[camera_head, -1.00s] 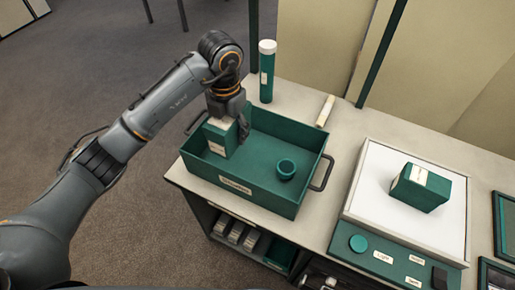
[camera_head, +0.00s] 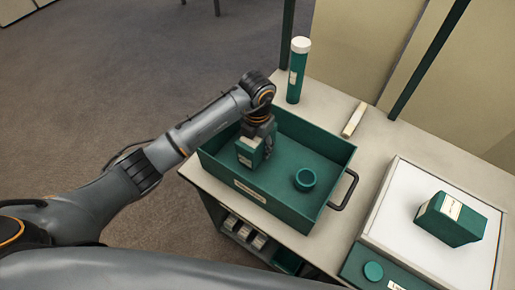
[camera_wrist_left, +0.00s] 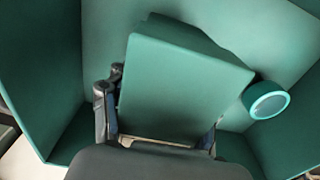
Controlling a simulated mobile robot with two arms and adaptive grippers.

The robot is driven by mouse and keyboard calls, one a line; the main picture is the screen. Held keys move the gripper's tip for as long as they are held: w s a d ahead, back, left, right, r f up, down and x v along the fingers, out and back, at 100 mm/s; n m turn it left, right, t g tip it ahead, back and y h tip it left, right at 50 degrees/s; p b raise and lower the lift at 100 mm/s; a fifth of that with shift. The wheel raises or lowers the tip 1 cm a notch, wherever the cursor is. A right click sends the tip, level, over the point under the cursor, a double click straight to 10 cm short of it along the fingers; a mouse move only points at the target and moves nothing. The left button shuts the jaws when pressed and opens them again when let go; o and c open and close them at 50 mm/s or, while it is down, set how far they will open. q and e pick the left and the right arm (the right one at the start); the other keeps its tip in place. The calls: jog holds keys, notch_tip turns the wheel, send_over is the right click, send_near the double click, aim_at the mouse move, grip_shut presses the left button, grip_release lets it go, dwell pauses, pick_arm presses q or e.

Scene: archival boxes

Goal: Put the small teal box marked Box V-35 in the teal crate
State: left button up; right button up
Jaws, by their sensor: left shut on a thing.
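A small teal box (camera_head: 250,151) with a pale label is in my left gripper (camera_head: 256,140), inside the teal crate (camera_head: 270,198) at its left end. In the left wrist view the box (camera_wrist_left: 182,90) fills the space between the fingers, with the crate walls (camera_wrist_left: 40,70) around it. The label text is too small to read. I cannot tell if the box touches the crate floor. A small round teal cup (camera_head: 305,179) stands in the crate to the right of the box. My right gripper is not in view.
A larger teal box (camera_head: 452,220) sits on a white-topped panel (camera_head: 400,215) at right. A teal tube (camera_head: 298,70) with a white cap stands behind the crate. Bare tabletop shows between crate and panel.

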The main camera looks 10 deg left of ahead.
aim_at(257, 143)
pick_arm(q)
notch_tip(257, 143, down, 2)
jog(key=shift+f, duration=0.2)
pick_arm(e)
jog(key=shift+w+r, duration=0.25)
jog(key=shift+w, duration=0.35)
pick_arm(q)
jog(key=o, duration=1.5)
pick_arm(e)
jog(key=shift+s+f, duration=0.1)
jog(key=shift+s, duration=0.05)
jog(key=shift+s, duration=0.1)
pick_arm(q)
jog(key=shift+r, duration=0.15)
notch_tip(257, 143, up, 12)
jog(key=shift+f+b, duration=0.15)
jog(key=shift+b, duration=0.75)
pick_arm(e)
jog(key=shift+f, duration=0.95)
